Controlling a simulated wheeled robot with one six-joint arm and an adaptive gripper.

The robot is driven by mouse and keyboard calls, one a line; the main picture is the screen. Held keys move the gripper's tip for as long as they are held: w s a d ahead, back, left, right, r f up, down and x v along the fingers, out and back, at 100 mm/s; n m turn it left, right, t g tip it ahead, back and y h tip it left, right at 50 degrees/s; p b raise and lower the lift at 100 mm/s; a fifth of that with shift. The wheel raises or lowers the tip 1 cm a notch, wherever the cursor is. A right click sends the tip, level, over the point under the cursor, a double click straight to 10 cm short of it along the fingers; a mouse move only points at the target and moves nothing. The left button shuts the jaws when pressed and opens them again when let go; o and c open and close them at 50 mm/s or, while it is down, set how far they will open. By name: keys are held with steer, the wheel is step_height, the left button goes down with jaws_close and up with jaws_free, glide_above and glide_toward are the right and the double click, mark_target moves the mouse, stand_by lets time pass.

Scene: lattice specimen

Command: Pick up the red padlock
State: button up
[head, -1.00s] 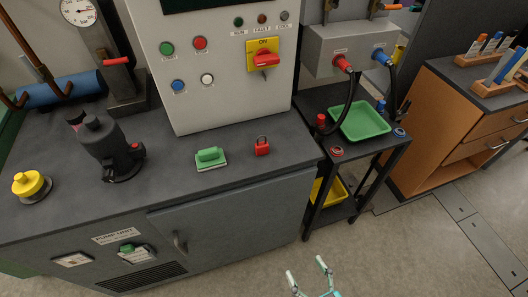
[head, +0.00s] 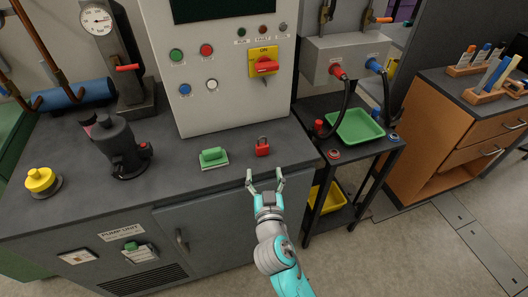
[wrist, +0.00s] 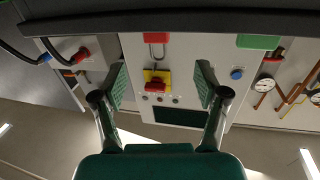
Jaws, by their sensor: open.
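The red padlock (head: 262,147) stands on the dark cabinet top, in front of the control panel, with its shackle up. In the wrist view the padlock (wrist: 156,40) appears at the top centre, upside down, beyond the fingertips. My gripper (head: 264,176) is open and empty. In the head view it is just in front of the cabinet's front edge, apart from the padlock and nearer the camera. In the wrist view the gripper (wrist: 160,82) has its two fingers spread wide with nothing between them.
A green block on a pale base (head: 214,157) lies left of the padlock. The control panel (head: 225,90) with a red and yellow switch (head: 263,62) rises behind. A black cart (head: 345,150) with a green tray (head: 356,128) stands to the right. The cabinet top (head: 190,184) in front is clear.

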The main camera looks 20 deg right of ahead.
mark_target(262, 146)
steer(key=shift+w+r, duration=0.25)
steer(key=shift+w, duration=0.1)
steer(key=x, duration=0.5)
steer(key=shift+w+d, duration=0.1)
steer(key=shift+w, duration=0.05)
steer(key=shift+d+r+x, duration=0.15)
steer(key=shift+r+x, duration=0.05)
steer(key=shift+x, duration=1.1)
steer(key=shift+d+r+x, duration=0.1)
steer(key=shift+r+x, duration=0.1)
steer(key=shift+x, duration=1.1)
steer(key=shift+c, duration=0.2)
steer(key=c, duration=1.2)
